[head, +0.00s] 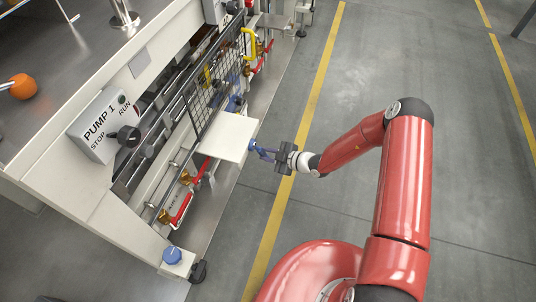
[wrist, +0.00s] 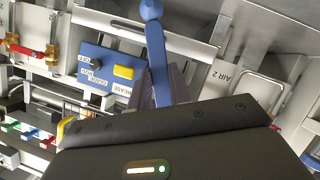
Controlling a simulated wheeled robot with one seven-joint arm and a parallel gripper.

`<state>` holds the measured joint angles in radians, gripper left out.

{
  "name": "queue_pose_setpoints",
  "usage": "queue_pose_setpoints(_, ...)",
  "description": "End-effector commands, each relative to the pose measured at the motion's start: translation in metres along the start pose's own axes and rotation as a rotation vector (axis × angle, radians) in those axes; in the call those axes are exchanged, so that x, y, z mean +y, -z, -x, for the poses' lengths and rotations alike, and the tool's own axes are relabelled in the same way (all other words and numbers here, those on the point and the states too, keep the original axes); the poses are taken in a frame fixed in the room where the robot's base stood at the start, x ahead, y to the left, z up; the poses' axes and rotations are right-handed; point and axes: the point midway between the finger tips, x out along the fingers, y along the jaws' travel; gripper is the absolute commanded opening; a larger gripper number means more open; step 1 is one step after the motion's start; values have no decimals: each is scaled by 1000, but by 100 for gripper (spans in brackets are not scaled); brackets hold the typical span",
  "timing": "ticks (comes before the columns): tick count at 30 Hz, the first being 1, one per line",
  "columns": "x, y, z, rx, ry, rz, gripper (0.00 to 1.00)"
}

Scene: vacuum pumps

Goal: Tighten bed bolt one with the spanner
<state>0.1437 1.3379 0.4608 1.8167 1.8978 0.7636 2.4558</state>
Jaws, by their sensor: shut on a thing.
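My gripper (head: 277,155) is shut on the blue spanner (head: 262,151) beside the pump frame, above the floor near the yellow line. The spanner points left, its far end by the right edge of the white shelf plate (head: 225,138); I cannot tell whether they touch. In the wrist view the spanner (wrist: 156,50) runs up from between the dark fingers (wrist: 162,88), its head at the top edge. I cannot make out bed bolt one for certain. A blue knob-like part (head: 172,255) sits on the frame's near corner.
A black mesh guard (head: 212,75) and red-handled valves (head: 180,207) line the frame's side. The PUMP 1 switch box (head: 105,125) is at left. The wrist view shows a blue guard box (wrist: 105,70) with a yellow button (wrist: 124,72). Floor to the right is clear.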

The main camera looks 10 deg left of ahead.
Motion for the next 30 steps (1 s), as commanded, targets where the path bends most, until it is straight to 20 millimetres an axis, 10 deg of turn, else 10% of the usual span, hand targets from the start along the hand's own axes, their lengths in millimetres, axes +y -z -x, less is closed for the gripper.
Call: queue_pose_setpoints(30,8,2,-1,5,-30,78,0)
